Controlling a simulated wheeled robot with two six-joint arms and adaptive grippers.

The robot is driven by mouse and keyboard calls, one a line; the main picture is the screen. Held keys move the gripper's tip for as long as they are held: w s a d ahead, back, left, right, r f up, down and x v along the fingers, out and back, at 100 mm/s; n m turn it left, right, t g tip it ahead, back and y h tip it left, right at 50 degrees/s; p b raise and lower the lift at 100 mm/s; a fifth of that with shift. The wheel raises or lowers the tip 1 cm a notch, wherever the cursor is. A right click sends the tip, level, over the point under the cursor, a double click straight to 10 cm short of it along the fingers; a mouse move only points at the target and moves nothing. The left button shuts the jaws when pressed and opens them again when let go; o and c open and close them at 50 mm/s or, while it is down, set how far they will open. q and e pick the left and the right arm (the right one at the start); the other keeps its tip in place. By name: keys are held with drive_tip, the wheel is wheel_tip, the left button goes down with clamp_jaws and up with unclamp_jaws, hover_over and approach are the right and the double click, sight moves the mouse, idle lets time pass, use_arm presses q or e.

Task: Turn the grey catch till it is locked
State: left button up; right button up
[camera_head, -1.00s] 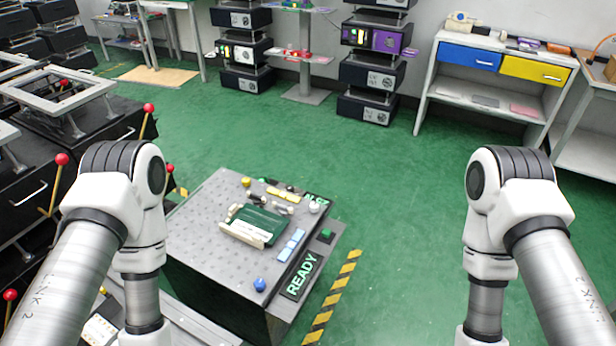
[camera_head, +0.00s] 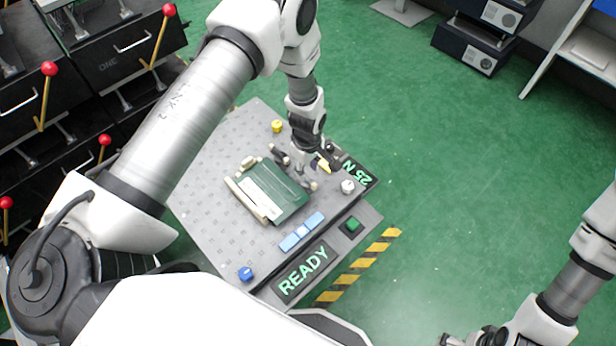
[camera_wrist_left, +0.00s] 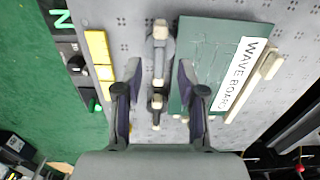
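A green board (camera_head: 272,190) labelled WAVE BOARD lies on the grey perforated top of a stand. Two catches sit along its far edge. The lighter grey catch (camera_wrist_left: 160,45) is in the upper middle of the left wrist view; the darker one (camera_wrist_left: 156,106) is below it. In the head view the dark catch (camera_head: 279,155) shows left of my left gripper (camera_head: 303,168), which partly hides the area. In the left wrist view my left gripper (camera_wrist_left: 158,72) is open, one finger either side of the catches. My right gripper (camera_head: 468,339) is at the bottom edge, partly cut off.
Red-knobbed levers (camera_head: 49,69) stand left. Green floor right is clear.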

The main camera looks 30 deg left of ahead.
sight(308, 178)
use_arm(q)
wheel_tip(308, 178, down, 4)
drive_tip(key=shift+w+f, duration=0.1)
drive_tip(key=shift+f, duration=0.15)
clamp_jaws()
